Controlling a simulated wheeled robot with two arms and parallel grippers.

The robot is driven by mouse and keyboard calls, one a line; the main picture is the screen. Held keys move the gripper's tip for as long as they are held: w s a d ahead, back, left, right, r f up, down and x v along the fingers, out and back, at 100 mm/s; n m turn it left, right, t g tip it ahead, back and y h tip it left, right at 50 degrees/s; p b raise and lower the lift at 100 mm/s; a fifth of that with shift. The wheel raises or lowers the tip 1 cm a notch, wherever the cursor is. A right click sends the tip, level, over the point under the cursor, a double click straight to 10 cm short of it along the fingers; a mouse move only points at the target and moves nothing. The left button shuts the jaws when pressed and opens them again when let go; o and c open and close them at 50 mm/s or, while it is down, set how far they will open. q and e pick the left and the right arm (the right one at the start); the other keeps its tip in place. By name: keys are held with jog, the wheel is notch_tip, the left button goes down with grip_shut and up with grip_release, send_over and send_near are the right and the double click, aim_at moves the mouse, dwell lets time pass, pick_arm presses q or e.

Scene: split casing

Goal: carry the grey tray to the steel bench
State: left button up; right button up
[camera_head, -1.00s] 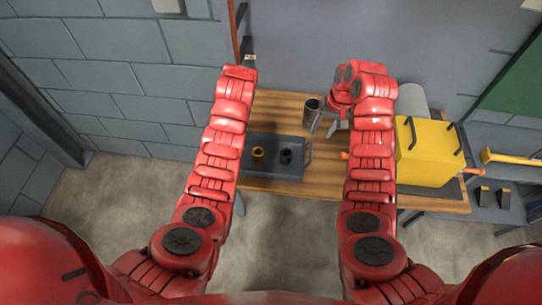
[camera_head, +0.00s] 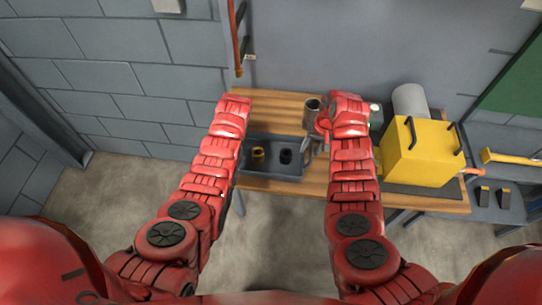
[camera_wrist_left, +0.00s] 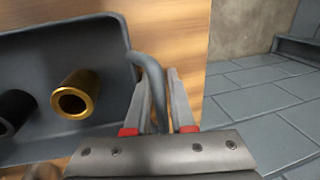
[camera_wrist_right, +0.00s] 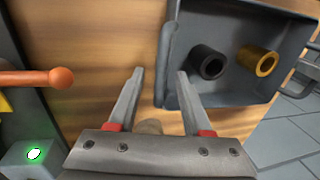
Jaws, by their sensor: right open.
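The grey tray (camera_head: 272,169) lies on the wooden table, with a brass ring (camera_head: 258,154) and a black ring (camera_head: 286,157) inside. It also shows in the left wrist view (camera_wrist_left: 105,48) and the right wrist view (camera_wrist_right: 232,92). My left gripper (camera_wrist_left: 157,85) has its fingers on either side of one tray handle (camera_wrist_left: 150,66); whether they press on it is unclear. In the head view my left arm hides it. I cannot identify the steel bench with certainty.
A metal mug (camera_head: 311,106) stands behind the tray. A yellow box (camera_head: 420,155) with black handles is on the right of the table (camera_head: 285,103). A blue-grey unit (camera_head: 500,208) stands further right, carrying a yellow bar (camera_head: 512,158). Concrete floor (camera_head: 120,200) is clear at left.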

pick_arm(q)
jog(key=shift+c, duration=0.3)
pick_arm(e)
jog(key=shift+c, duration=0.2)
pick_arm(q)
jog(key=shift+c, duration=1.2)
pick_arm(e)
jog(key=shift+c, duration=1.2)
pick_arm(q)
grip_shut()
pick_arm(e)
grip_shut()
